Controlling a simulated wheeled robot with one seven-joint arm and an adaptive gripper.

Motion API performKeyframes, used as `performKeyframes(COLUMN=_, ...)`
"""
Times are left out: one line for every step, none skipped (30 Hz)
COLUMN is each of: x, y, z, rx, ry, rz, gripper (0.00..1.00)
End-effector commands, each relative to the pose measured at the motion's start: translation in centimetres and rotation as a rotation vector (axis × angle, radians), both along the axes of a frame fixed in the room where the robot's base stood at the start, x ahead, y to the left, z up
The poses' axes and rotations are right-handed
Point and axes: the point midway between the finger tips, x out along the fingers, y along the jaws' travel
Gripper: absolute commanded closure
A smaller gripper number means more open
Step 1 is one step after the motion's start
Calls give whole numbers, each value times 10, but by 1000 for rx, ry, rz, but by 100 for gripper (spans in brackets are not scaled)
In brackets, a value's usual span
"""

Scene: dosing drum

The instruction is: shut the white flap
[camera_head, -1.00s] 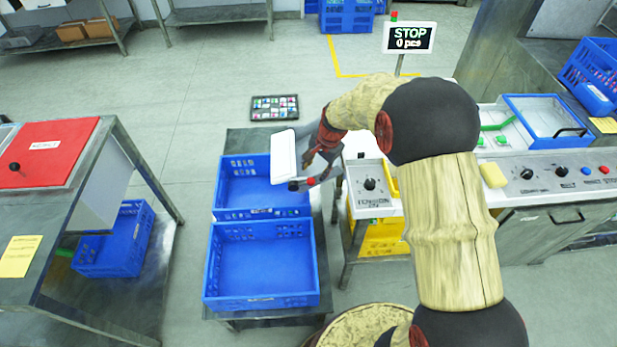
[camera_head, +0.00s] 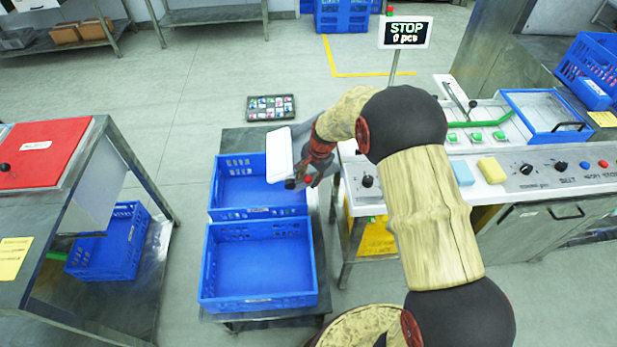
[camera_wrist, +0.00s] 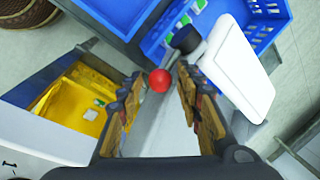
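The white flap (camera_head: 279,155) stands tilted out over the far blue bin (camera_head: 232,200), at the left end of the grey chute beside the machine. In the wrist view the flap (camera_wrist: 240,72) is a white panel at upper right, with a black knob (camera_wrist: 186,39) by its near edge. A red ball (camera_wrist: 160,81) shows between my gripper's fingertips. My gripper (camera_wrist: 158,84) is open, its fingers on either side of the ball with gaps visible. In the head view my gripper (camera_head: 305,174) is close to the flap's lower right; contact cannot be told.
A near blue bin (camera_head: 260,297) stands empty in front. The machine's control panel (camera_head: 520,172), with blue and yellow sponges, is at right. A STOP sign (camera_head: 406,32) rises behind my arm.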

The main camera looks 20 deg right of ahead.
Motion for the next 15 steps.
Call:
performKeyframes(x=0, y=0, z=0, rx=0, ry=0, rz=0, gripper=69)
performKeyframes(x=0, y=0, z=0, rx=0, ry=0, rz=0, gripper=71)
performKeyframes(x=0, y=0, z=0, rx=0, ry=0, rz=0, gripper=73)
performKeyframes(x=0, y=0, z=0, rx=0, ry=0, rz=0, gripper=75)
performKeyframes(x=0, y=0, z=0, rx=0, ry=0, rz=0, gripper=77)
performKeyframes(x=0, y=0, z=0, rx=-1, ry=1, rz=0, gripper=79)
performKeyframes(x=0, y=0, z=0, rx=-1, ry=1, rz=0, gripper=81)
performKeyframes(x=-1, y=0, z=0, rx=0, ry=1, rz=0, gripper=82)
performKeyframes(x=-1, y=0, z=-1, rx=0, ry=1, rz=0, gripper=85)
performKeyframes(x=-1, y=0, z=-1, rx=0, ry=2, rz=0, gripper=86)
performKeyframes(x=-1, y=0, z=-1, rx=0, ry=2, rz=-1, gripper=88)
performKeyframes(x=-1, y=0, z=-1, rx=0, ry=2, rz=-1, gripper=90)
performKeyframes(x=-1, y=0, z=-1, rx=0, ry=2, rz=-1, gripper=92)
performKeyframes(x=-1, y=0, z=-1, rx=-1, ry=3, rz=-1, gripper=94)
performKeyframes(x=-1, y=0, z=-1, rx=0, ry=4, rz=0, gripper=96)
